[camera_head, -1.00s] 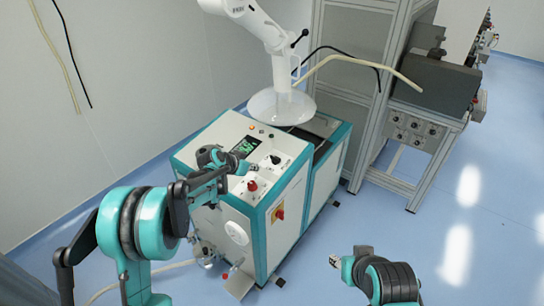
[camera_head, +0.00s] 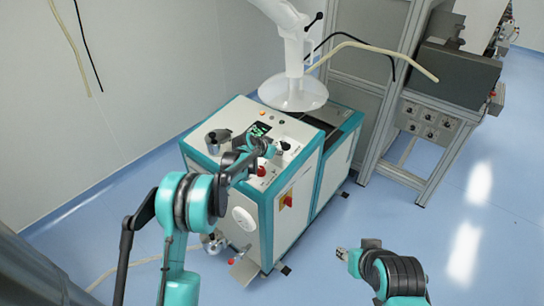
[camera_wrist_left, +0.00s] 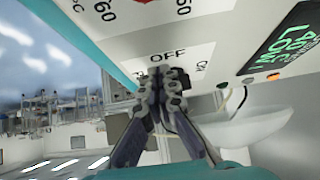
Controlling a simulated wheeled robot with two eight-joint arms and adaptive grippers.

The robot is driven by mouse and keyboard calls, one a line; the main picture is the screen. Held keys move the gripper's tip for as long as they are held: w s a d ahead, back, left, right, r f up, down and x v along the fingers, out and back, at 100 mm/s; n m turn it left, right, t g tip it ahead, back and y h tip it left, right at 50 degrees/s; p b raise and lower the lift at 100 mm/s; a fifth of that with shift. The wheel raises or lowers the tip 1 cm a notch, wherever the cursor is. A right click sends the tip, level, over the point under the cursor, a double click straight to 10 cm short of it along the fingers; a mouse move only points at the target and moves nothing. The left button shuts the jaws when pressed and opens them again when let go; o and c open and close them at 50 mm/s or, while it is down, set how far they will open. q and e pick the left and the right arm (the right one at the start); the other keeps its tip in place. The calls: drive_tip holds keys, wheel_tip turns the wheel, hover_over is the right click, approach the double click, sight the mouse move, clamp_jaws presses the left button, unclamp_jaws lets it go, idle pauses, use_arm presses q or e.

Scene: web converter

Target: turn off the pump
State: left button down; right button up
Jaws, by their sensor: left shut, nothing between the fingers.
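The white and teal pump machine (camera_head: 304,196) stands in the middle of the head view. Its top panel has a lit green display (camera_head: 260,129), which also shows in the left wrist view (camera_wrist_left: 293,42). My left gripper (camera_head: 279,148) is over the panel, right of the display. In the left wrist view its fingers (camera_wrist_left: 161,82) are shut and empty. Their tips are at a black knob (camera_wrist_left: 183,78) below a printed "OFF" label (camera_wrist_left: 167,55). The fingers partly hide the knob, and I cannot tell its setting or whether they touch. My right gripper (camera_head: 342,254) is low, away from the machine.
A red button (camera_head: 262,171) is on the panel below my left gripper. A red and yellow switch (camera_head: 286,200) is on the machine's front. A white funnel-shaped hood (camera_head: 293,94) hangs above the back. A metal frame (camera_head: 374,140) stands right; open blue floor (camera_head: 440,235) lies at lower right.

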sight(285, 145)
use_arm(q)
drive_tip(key=shift+w+d+r, duration=0.25)
drive_tip(key=shift+w+d, duration=0.45)
drive_tip(key=shift+w, duration=0.2)
